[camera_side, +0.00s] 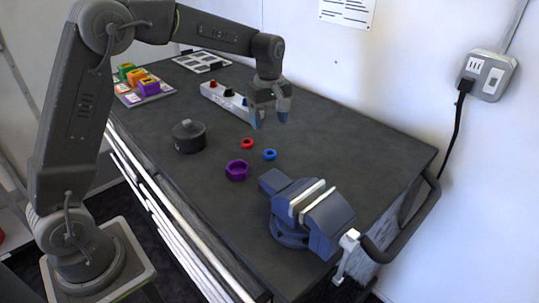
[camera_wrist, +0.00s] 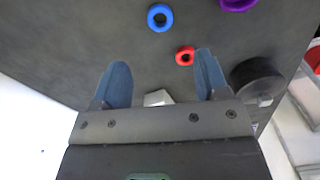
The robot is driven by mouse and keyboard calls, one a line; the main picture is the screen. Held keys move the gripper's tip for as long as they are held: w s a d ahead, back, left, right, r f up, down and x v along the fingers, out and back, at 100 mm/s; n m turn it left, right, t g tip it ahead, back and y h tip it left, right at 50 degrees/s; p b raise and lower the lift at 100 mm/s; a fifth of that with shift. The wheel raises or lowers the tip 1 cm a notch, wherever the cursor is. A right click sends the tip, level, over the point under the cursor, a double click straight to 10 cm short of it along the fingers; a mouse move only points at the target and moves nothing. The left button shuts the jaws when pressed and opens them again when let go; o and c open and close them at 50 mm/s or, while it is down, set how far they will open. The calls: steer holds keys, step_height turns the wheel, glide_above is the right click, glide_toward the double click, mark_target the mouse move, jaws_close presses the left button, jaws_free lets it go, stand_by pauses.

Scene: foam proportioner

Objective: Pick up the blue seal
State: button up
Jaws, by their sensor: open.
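The blue seal (camera_side: 270,154) is a small blue ring lying flat on the dark table top, right of a red ring. In the wrist view the blue seal (camera_wrist: 160,17) is near the top edge, beyond my fingertips. My gripper (camera_side: 269,120) is above the table, behind the seal in the side view and apart from it. In the wrist view my gripper (camera_wrist: 160,78) shows two blue fingers spread wide with nothing held between them. The red ring (camera_wrist: 185,56) appears beside the right fingertip in that view.
A purple ring (camera_side: 237,170), the red ring (camera_side: 247,143) and a black cylinder (camera_side: 189,136) are nearby. A blue vise (camera_side: 299,209) stands at the front right. Colored blocks (camera_side: 139,80) sit at the far left.

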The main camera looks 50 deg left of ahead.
mark_target(269, 153)
step_height(269, 153, down, 10)
steer(key=shift+s+d+r, duration=0.1)
steer(key=shift+d, duration=0.05)
stand_by(0.4)
steer(key=shift+c, duration=0.4)
steer(key=c, duration=0.9)
